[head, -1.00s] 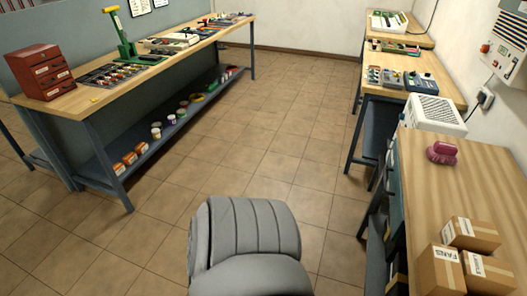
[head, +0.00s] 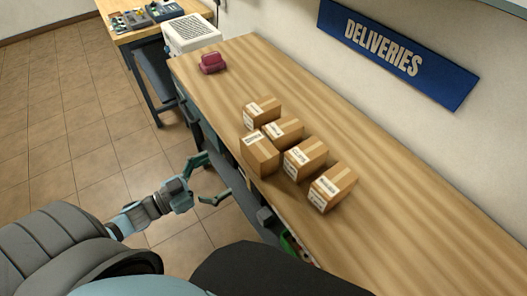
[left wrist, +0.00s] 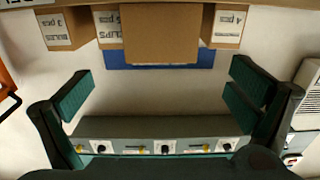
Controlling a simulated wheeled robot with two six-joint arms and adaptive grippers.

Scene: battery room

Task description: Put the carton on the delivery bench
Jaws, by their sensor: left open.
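Several brown cardboard cartons with white labels stand on the wooden bench (head: 400,215) under the blue DELIVERIES sign (head: 397,52). One carton (head: 258,155) is at the bench's front edge; others are a carton (head: 262,113), a carton (head: 282,131), a carton (head: 305,158) and a carton (head: 333,187). I cannot tell which one the task means. My left gripper (head: 209,179) is open and empty, beside the bench front and left of the front-edge carton. In the left wrist view my open fingers (left wrist: 163,93) frame a gap below a plain carton face (left wrist: 158,33). My right gripper is out of view.
A dark red object (head: 212,63) lies at the bench's far end, near a white vented box (head: 191,34). A grey panel with knobs (left wrist: 160,147) shows low in the left wrist view. The bench's right part is bare. Tiled floor (head: 75,130) is open at left.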

